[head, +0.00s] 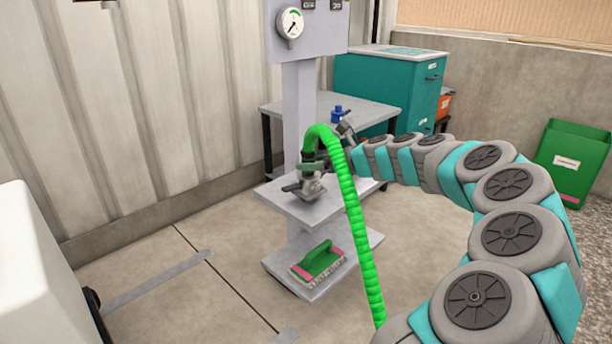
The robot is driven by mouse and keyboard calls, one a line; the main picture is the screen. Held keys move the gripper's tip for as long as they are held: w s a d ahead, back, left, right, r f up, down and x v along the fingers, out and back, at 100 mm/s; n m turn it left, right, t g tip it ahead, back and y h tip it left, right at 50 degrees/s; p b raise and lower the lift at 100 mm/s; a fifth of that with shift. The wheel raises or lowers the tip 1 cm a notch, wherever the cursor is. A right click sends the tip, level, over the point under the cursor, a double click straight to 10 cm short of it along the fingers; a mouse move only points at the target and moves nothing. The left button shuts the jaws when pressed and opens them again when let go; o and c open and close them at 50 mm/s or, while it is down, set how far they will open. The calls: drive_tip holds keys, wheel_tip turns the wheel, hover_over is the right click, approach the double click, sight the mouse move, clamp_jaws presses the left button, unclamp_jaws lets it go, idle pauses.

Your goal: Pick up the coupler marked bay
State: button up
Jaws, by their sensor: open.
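A bright green ribbed hose (352,205) arches over and comes down to a dark coupler (309,157) with a green band. The coupler stands upright over a grey metal fitting (311,187) on the stand's upper shelf. I cannot read any bay marking on it. My gripper (344,129) is at the end of my arm, right of the hose arch and a little above the coupler. It is open, small in view and partly hidden by the hose. I see nothing between its jaws.
The grey stand has a gauge (290,24) above and a green brush (318,260) on its lower shelf. Behind are a grey table (375,112) with a blue fitting (338,113), and a teal cabinet (385,80). A green bin (570,165) stands right. The left floor is mostly clear.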

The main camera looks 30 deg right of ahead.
sight(301, 161)
drive_tip(key=shift+r+x, duration=0.2)
drive_tip(key=shift+x, duration=2.65)
drive_tip(key=shift+w+d, duration=0.15)
clamp_jaws()
